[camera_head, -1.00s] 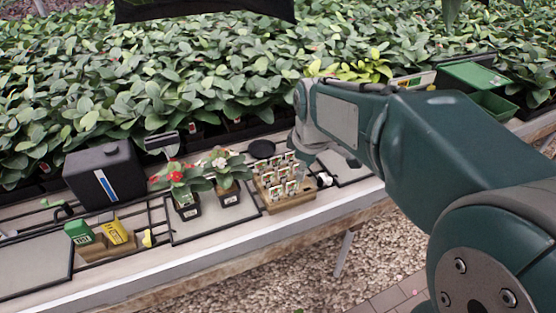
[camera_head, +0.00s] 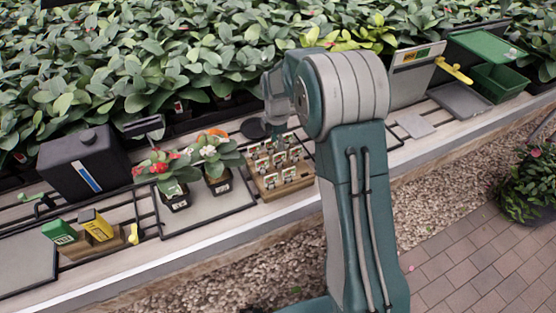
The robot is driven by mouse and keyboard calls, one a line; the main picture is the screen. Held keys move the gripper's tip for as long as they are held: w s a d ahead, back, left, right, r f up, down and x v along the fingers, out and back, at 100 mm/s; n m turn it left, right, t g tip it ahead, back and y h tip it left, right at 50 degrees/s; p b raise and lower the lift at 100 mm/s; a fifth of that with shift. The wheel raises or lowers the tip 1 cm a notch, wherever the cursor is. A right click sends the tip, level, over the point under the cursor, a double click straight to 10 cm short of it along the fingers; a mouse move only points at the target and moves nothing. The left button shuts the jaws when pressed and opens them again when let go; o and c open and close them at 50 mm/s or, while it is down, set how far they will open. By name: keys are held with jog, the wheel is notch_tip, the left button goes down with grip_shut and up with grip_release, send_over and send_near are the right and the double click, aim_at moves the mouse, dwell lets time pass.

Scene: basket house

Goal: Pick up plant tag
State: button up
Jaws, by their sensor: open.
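Several small plant tags (camera_head: 283,158) with pictures on them stand in rows in a wooden holder (camera_head: 285,190) on the bench, right of the two potted plants. My arm reaches in from the lower right. My gripper (camera_head: 277,133) points down just above the back row of tags, small and partly merged with the dark background. It is open, and I see nothing held in it. My arm's elbow and forearm hide the bench just right of the holder.
A black canister (camera_head: 82,160) and green and yellow packets (camera_head: 97,225) are further left. A green bin (camera_head: 497,83) is at the back right. Dense leafy plants line the back.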

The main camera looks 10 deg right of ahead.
aim_at(280, 155)
jog(key=f, duration=0.6)
jog(key=shift+s+d+f, duration=0.1)
jog(key=shift+s+d, duration=0.05)
jog(key=shift+d, duration=0.2)
jog(key=shift+f, duration=0.25)
grip_shut()
